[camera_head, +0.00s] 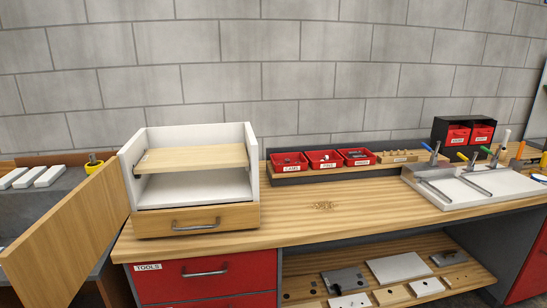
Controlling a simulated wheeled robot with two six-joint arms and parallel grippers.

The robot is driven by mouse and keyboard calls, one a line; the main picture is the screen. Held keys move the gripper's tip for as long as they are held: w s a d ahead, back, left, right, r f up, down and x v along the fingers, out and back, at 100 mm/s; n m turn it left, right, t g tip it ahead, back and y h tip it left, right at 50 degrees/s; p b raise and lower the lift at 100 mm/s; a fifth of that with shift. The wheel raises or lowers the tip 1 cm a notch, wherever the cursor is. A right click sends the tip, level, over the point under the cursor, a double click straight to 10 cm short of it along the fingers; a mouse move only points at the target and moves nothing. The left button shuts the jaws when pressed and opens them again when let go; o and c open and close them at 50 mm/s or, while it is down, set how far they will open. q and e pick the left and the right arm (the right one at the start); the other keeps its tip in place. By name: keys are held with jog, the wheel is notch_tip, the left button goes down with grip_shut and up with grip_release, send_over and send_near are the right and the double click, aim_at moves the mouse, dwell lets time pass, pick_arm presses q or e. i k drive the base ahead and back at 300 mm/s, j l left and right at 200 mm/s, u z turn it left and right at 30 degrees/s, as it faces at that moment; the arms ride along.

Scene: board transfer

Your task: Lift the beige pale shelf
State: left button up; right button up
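The beige pale shelf (192,157) is a flat light-wood board. It sits level inside a small white open-front cabinet (252,165), between its side walls and above its white floor. The cabinet has a wood-fronted drawer (160,223) with a grey handle at its base and stands on the left part of the wooden workbench (350,210). Neither of my grippers shows in the head view.
A large wooden panel (68,235) stands tilted left of the cabinet. Red bins (323,160) line the back of the bench. A white metal tray (465,188) with tools is at right. The bench between cabinet and tray is clear.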

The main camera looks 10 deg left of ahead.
aim_at(165, 160)
jog(key=k+j, duration=0.1)
jog(key=j, duration=2.35)
jog(key=k+u, duration=0.05)
jog(key=k, duration=0.05)
